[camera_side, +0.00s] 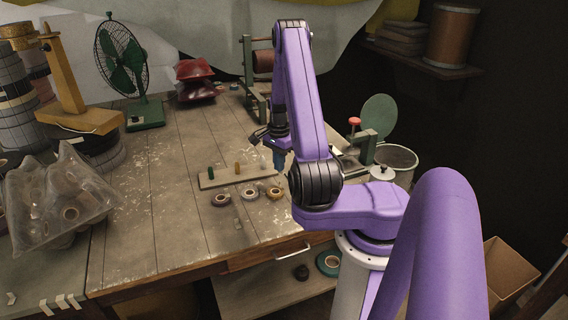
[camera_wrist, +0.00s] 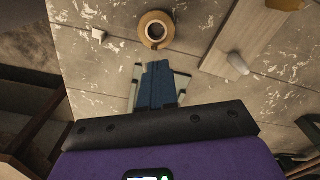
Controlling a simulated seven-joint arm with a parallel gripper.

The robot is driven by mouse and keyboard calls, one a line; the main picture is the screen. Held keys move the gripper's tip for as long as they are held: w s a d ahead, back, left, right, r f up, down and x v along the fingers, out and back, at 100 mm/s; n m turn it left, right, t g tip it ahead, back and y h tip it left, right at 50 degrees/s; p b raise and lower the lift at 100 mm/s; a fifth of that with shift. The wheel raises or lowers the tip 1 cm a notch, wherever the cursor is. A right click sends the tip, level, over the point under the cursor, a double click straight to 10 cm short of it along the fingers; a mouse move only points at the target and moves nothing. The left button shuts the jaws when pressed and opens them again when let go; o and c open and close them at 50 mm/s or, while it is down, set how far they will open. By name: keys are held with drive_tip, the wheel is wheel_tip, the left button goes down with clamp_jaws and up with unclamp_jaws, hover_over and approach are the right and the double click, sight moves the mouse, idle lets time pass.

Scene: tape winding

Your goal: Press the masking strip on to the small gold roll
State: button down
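The small gold roll (camera_side: 274,192) lies flat on the bench, the rightmost of three small rolls in the side view. My gripper (camera_side: 279,168) points down above the bench, behind the gold roll and near the right end of a pegged board. In the wrist view my gripper's blue fingers (camera_wrist: 157,68) are together. I cannot make out a masking strip between them or on the roll.
The pegged board (camera_side: 225,179) lies behind the rolls; it also shows in the wrist view (camera_wrist: 238,35). A white roll (camera_side: 250,193) and a dark-rimmed roll (camera_side: 221,199) lie left of the gold one. A plastic bag (camera_side: 60,200) stands far left. The bench front is mostly clear.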

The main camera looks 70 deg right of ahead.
sight(279, 188)
drive_tip(key=shift+f, duration=3.15)
drive_tip(key=shift+f, duration=0.45)
drive_tip(key=c, duration=0.9)
unclamp_jaws()
drive_tip(key=shift+r, duration=0.1)
drive_tip(key=shift+r, duration=2.95)
